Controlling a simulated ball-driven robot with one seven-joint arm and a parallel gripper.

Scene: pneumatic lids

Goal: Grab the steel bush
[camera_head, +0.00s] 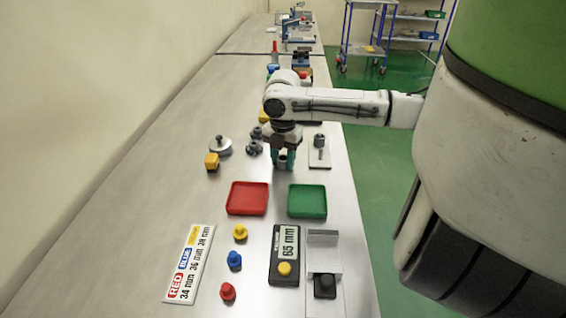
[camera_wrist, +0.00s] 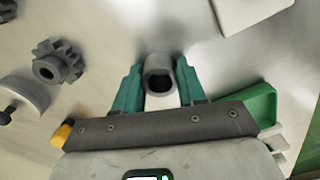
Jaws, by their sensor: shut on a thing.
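The steel bush (camera_wrist: 159,76) is a short grey hollow cylinder with a dark bore. In the wrist view it sits between the two green fingers of my gripper (camera_wrist: 158,88), which are shut on its sides. In the head view my gripper (camera_head: 283,160) points down over the table behind the red and green trays. The bush (camera_head: 283,156) shows there as a small grey piece between the fingers. I cannot tell whether it touches the table.
A red tray (camera_head: 247,212) and a green tray (camera_head: 307,214) lie in front. Grey gears (camera_head: 254,148) and a round metal part (camera_head: 220,149) stand left, a plate with a post (camera_head: 319,164) right. A gauge reading 65 mm (camera_head: 285,270) and coloured knobs are nearer.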

